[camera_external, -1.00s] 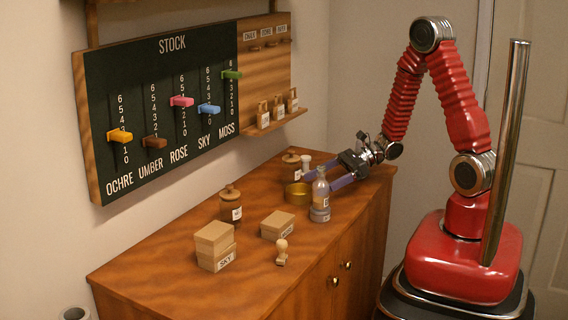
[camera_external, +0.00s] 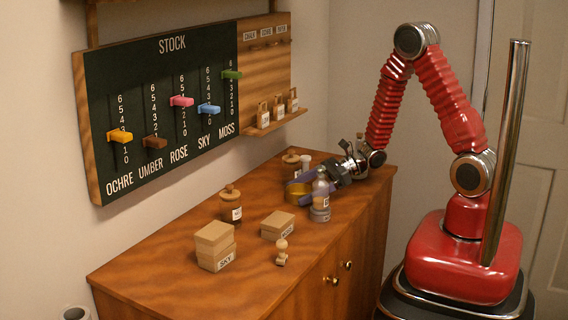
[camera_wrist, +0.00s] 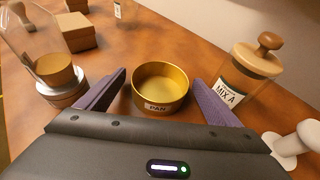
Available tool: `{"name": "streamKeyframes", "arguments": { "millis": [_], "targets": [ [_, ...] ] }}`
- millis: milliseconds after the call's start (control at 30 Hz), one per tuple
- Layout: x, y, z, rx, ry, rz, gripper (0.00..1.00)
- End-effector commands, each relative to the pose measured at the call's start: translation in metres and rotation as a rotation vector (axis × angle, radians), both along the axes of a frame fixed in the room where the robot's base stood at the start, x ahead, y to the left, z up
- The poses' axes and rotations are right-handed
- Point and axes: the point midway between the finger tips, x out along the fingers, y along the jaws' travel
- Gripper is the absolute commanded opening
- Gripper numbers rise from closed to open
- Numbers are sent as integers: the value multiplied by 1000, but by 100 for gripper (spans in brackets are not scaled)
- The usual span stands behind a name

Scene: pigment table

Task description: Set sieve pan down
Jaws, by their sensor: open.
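The sieve pan (camera_wrist: 161,88) is a round, shallow brass pan labelled PAN. In the wrist view it rests on the wooden table between the two purple fingers of my gripper (camera_wrist: 160,95). The fingers are spread, with a visible gap between each finger and the pan's wall. In the external view the pan (camera_external: 298,189) is partly covered by my gripper (camera_external: 312,188) and a clear bottle (camera_external: 320,196).
The bottle on its grey base stands close beside my left finger in the wrist view. A lidded MIX A jar (camera_wrist: 244,75) stands close on the right, with a white-knobbed piece (camera_wrist: 290,145) nearer. Boxes (camera_external: 215,245) and a stamp (camera_external: 282,252) stand farther along the table.

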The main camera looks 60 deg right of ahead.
Motion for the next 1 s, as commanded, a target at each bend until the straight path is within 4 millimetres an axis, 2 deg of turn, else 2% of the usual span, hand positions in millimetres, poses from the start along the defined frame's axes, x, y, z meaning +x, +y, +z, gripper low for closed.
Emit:
{"name": "streamKeyframes", "arguments": {
  "millis": [133, 667, 1000],
  "targets": [
    [7, 7, -4, -1, 0, 1, 87],
    [8, 7, -4, 0, 0, -1, 87],
    [8, 7, -4, 0, 0, -1, 64]
  ]
}}
